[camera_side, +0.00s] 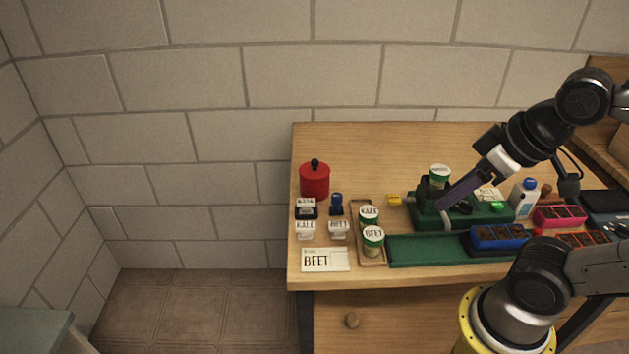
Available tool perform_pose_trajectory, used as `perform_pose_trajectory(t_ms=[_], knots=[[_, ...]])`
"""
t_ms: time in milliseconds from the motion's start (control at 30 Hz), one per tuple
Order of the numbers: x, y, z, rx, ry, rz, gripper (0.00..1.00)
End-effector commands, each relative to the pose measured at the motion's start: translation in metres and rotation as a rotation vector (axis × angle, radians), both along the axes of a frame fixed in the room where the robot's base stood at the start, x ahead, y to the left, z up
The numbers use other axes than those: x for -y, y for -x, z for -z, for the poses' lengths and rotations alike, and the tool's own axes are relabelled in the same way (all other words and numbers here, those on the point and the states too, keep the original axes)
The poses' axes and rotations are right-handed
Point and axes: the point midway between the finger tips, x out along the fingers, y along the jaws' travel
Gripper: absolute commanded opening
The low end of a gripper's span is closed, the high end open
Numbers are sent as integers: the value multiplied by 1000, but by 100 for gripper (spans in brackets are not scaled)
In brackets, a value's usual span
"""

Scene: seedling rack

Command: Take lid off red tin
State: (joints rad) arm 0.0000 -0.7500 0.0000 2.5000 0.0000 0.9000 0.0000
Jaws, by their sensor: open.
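The red tin (314,185) stands at the back left of the wooden table. My gripper (436,203) is well to the right of the tin, low over the left end of the green rack. It is open, and I see nothing held in it. A green-lidded jar (439,175) shows just behind it; whether they touch I cannot tell.
Small labelled pots and a blue-topped stamp (337,203) stand in front of the tin. Labelled jars (373,240) sit in a wooden tray. The table behind is clear.

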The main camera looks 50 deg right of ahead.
Motion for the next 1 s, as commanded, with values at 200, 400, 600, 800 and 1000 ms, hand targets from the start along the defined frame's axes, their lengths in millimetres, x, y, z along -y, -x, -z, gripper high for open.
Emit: perform_pose_trajectory(t_ms=[200, 400, 600, 800, 1000], knots=[[0, 0, 0, 0, 0, 0, 50], [0, 0, 0, 0, 0, 0, 50], [0, 0, 0, 0, 0, 0, 60], [0, 0, 0, -1, 14, -26, 60], [0, 3, -14, -17, 131, -249, 60]])
